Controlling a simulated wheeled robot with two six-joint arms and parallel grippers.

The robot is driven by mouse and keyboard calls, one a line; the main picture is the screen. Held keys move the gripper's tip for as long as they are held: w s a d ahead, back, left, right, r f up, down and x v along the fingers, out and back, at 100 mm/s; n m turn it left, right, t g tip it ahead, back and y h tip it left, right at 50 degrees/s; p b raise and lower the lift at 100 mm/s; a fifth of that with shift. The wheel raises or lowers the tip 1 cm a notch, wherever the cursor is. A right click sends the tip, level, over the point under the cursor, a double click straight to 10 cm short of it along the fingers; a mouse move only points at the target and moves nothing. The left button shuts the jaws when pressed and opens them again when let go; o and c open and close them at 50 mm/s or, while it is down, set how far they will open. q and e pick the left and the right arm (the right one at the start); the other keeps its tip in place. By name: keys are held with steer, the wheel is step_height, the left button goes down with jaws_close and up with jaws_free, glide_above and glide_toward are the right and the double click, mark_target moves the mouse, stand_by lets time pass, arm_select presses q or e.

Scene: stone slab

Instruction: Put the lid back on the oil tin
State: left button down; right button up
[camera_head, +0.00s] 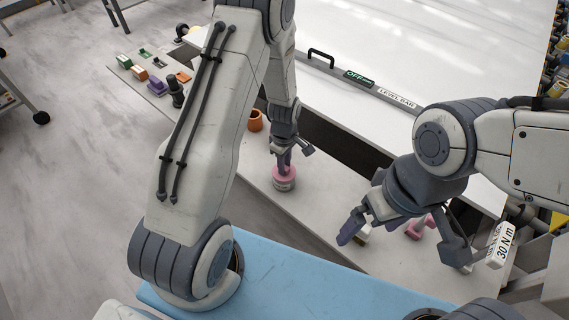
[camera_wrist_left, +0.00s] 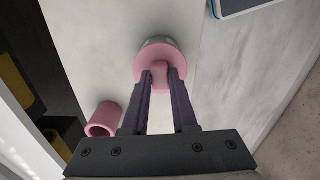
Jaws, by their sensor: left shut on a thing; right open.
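The oil tin (camera_head: 284,185) is a short round can, pale with a pink top, on the pale slab in the head view. The pink lid (camera_wrist_left: 172,57) is a disc with a raised grip, at or over the tin's mouth in the left wrist view. My left gripper (camera_head: 284,161) points down and is shut on the lid's grip; its fingers also show in the left wrist view (camera_wrist_left: 161,80). The tin's grey side (camera_wrist_left: 155,42) shows past the lid. I cannot tell whether the lid is fully seated. My right gripper (camera_head: 405,242) is open, to the right of the tin.
An orange cup (camera_head: 256,121) stands behind the tin; a hollow pinkish cylinder (camera_wrist_left: 104,119) shows in the left wrist view. A pink object (camera_head: 420,226) lies by my right gripper. Several small coloured items (camera_head: 156,86) stand at the far left end. A blue surface (camera_head: 290,285) lies in front.

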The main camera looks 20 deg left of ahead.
stand_by(0.4)
arm_select(q)
steer(key=c, duration=0.6)
jaws_free()
steer(key=shift+o, duration=0.2)
steer(key=o, duration=0.4)
steer(key=shift+r+p, duration=2.9)
steer(key=shift+r, duration=0.6)
jaws_close()
